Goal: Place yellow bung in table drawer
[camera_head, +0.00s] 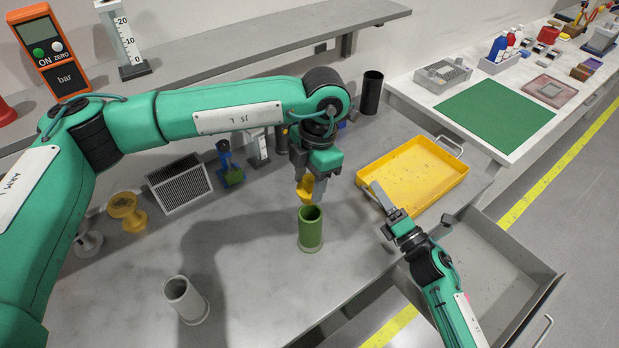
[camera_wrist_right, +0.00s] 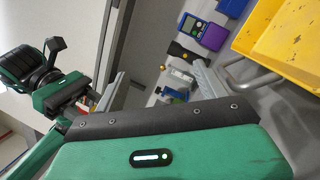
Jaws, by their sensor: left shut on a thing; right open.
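The yellow bung (camera_head: 305,188) is held in my left gripper (camera_head: 312,182), which is shut on it. It hangs just above the open top of a green cylinder (camera_head: 311,230) standing on the bench; whether it touches the rim I cannot tell. The table drawer (camera_head: 500,262) is pulled out at the lower right, and the part of its floor that shows looks empty. My right gripper (camera_head: 408,206) is open and empty, between the yellow tray and the drawer. Its spread fingers also show in the right wrist view (camera_wrist_right: 155,88).
A yellow tray (camera_head: 455,181) with a wire handle lies at the bench's right edge. A grey cylinder (camera_head: 186,300) stands at the front left. A yellow spool (camera_head: 127,211), a vented box (camera_head: 179,184) and a black cylinder (camera_head: 371,92) stand farther back. Bare bench surrounds the green cylinder.

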